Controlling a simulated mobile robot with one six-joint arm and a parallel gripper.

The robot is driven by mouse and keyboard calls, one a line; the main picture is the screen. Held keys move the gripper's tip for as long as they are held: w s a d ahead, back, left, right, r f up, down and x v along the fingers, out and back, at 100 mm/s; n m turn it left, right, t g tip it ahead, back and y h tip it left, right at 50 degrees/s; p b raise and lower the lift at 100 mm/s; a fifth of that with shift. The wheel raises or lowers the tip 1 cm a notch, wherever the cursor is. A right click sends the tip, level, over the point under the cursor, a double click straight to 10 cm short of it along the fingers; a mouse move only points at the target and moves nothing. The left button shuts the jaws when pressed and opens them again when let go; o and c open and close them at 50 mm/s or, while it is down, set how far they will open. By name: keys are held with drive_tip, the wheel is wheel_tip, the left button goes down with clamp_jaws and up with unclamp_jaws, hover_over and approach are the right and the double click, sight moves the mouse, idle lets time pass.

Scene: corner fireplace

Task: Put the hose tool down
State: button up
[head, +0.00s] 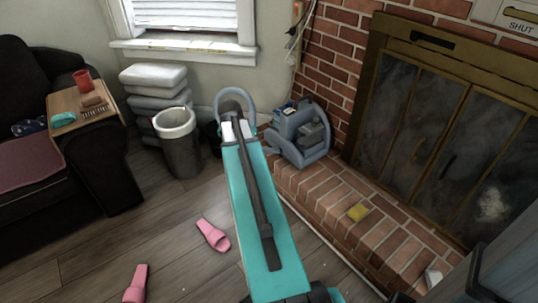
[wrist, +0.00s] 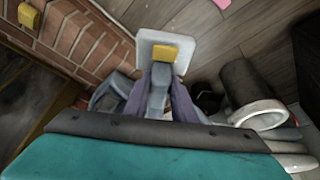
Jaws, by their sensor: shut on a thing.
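My gripper (head: 237,131) is at the far end of my teal arm, low in front of the window and beside the brick hearth. It is shut on the hose tool, which shows best in the wrist view (wrist: 157,88) as a grey neck with a pale plate and a yellow part at its far end. In the head view the gripper hides most of the tool; a blue-grey hose (head: 250,97) arches over its tip. The blue-grey cleaning machine (head: 300,130) stands on the hearth, just right of the gripper. I cannot tell whether the tool touches anything below.
A grey bin (head: 180,150) stands left of the gripper, before stacked grey containers (head: 155,88). A yellow sponge (head: 357,212) lies on the brick hearth (head: 320,190). Two pink slippers (head: 213,235) lie on the wooden floor. A dark sofa (head: 105,165) is at left.

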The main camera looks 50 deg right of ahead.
drive_tip(key=w+a+r+n+t+y+p, duration=0.1)
drive_tip(key=w+a+r+n+p, duration=0.2)
drive_tip(key=a+r, duration=0.9)
drive_tip(key=w+a+r+n+t+y+p, duration=0.1)
drive_tip(key=w+a+r+n+p, duration=0.3)
drive_tip(key=a, duration=1.3)
drive_tip(key=w+a+r+n+t+y+p, duration=0.1)
drive_tip(key=w+a+r+n+p, duration=0.3)
drive_tip(key=a+r+p, duration=0.6)
drive_tip(key=a+r+n, duration=0.2)
drive_tip(key=a+r, duration=0.3)
drive_tip(key=r, duration=0.4)
drive_tip(key=shift+r+y, duration=0.35)
drive_tip(key=shift+y, duration=0.05)
drive_tip(key=shift+a, duration=0.1)
drive_tip(key=shift+s, duration=0.1)
